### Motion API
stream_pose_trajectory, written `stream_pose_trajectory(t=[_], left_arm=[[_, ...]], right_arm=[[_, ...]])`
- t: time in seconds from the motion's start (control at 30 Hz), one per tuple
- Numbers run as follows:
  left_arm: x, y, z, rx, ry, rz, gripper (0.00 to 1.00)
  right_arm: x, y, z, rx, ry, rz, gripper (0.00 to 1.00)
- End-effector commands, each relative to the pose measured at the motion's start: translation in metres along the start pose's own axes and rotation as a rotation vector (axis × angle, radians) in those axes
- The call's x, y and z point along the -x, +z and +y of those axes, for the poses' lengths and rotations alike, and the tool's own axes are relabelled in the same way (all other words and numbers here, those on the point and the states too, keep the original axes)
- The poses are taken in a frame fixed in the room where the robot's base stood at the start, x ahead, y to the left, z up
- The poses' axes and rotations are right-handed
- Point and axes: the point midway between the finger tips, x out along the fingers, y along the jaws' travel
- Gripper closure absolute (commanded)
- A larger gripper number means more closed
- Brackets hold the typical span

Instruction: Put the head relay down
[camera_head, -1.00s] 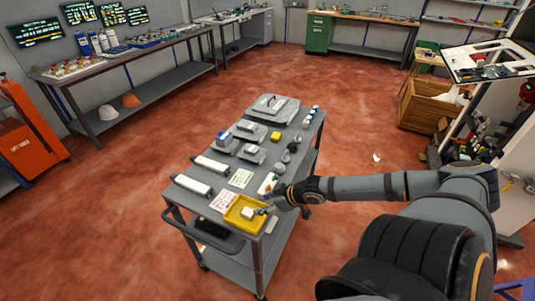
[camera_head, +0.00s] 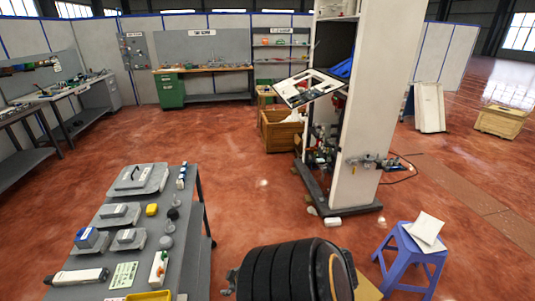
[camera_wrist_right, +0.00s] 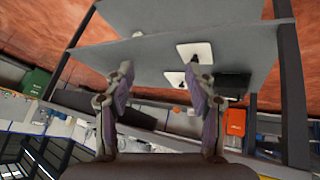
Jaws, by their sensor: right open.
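The yellow tray (camera_head: 150,296) shows only as a sliver at the bottom edge of the head view. Its inside is cut off, and I cannot make out the head relay in any current view. My right arm (camera_head: 290,272) is at the bottom middle of the head view, right of the trolley and apart from it. My right gripper (camera_wrist_right: 162,88) shows in the right wrist view with its two fingers spread and nothing between them. My left gripper is in no view.
A tall white cabinet (camera_head: 362,120) stands beyond. A purple stool (camera_head: 412,262) with papers is at right. Red floor between is mostly clear.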

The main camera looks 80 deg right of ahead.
Motion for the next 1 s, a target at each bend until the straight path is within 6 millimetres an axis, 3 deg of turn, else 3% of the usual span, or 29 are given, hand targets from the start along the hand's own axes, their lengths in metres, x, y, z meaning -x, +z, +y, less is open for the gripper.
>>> stream_pose_trajectory(t=[0.03,0.1,0.2,0.3,0.4,0.5,0.8,0.87,1.0], left_arm=[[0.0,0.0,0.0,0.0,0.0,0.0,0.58],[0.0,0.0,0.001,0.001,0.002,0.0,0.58],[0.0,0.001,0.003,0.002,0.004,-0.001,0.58],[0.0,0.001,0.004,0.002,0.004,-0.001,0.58],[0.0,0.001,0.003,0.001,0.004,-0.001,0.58],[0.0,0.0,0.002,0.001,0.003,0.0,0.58],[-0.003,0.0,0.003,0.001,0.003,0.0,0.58],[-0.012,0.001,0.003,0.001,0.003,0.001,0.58],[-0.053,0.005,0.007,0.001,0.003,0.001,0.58]], right_arm=[[-0.012,0.056,-0.028,-0.031,0.007,-0.083,0.44],[-0.018,0.124,-0.074,-0.035,-0.005,-0.195,0.44],[-0.014,0.195,-0.15,-0.02,-0.058,-0.323,0.44],[-0.001,0.238,-0.214,0.005,-0.119,-0.41,0.44],[0.011,0.26,-0.254,0.024,-0.164,-0.458,0.44],[0.016,0.269,-0.27,0.036,-0.183,-0.477,0.44],[0.015,0.272,-0.272,0.036,-0.185,-0.479,0.44],[0.007,0.277,-0.274,0.036,-0.185,-0.479,0.44],[-0.026,0.3,-0.284,0.035,-0.184,-0.479,0.44]])
